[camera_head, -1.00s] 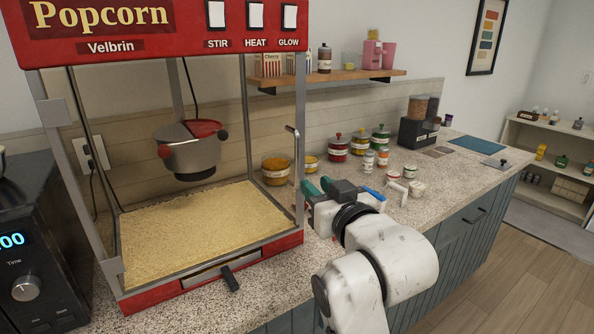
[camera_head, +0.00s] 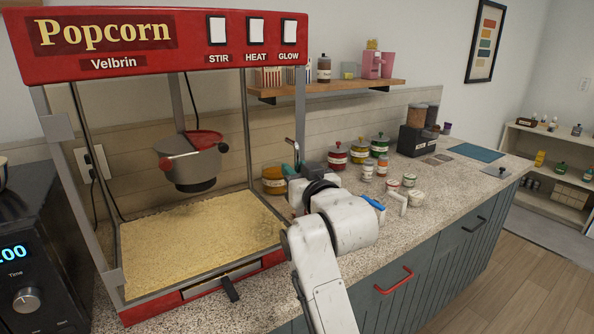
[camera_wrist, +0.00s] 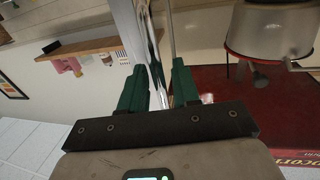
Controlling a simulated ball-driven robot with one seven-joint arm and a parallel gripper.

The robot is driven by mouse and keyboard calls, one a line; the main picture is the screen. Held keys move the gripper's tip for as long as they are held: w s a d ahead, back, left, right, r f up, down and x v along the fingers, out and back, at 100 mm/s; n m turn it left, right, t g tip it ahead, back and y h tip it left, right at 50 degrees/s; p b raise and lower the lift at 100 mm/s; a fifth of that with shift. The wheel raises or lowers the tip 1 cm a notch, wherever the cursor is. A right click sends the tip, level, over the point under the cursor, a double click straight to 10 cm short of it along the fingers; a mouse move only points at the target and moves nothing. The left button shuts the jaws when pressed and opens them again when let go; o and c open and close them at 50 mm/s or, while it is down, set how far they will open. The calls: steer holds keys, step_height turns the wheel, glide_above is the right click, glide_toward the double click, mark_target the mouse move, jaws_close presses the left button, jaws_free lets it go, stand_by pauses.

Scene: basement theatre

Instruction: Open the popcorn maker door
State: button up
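The red popcorn maker (camera_head: 160,48) stands on the counter at the left in the head view. Its metal door handle (camera_head: 292,146) is near the right front post, partly hidden by my gripper. The glass is too clear to tell the door's exact position. My gripper (camera_head: 291,172) is raised beside the right front post with its green fingertips at the handle. In the wrist view the gripper (camera_wrist: 158,80) has its fingers apart, with shiny upright metal (camera_wrist: 150,45) of the popcorn maker in line with the gap. Contact cannot be told. The kettle (camera_wrist: 270,28) hangs inside.
Several jars (camera_head: 360,150) stand behind my arm on the speckled counter (camera_head: 420,210). A wooden shelf (camera_head: 335,86) is on the wall above. A microwave (camera_head: 35,250) stands at the left. A red drawer handle (camera_head: 394,281) is on the cabinet front.

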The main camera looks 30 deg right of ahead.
steer(key=shift+c, duration=0.4)
jaws_close()
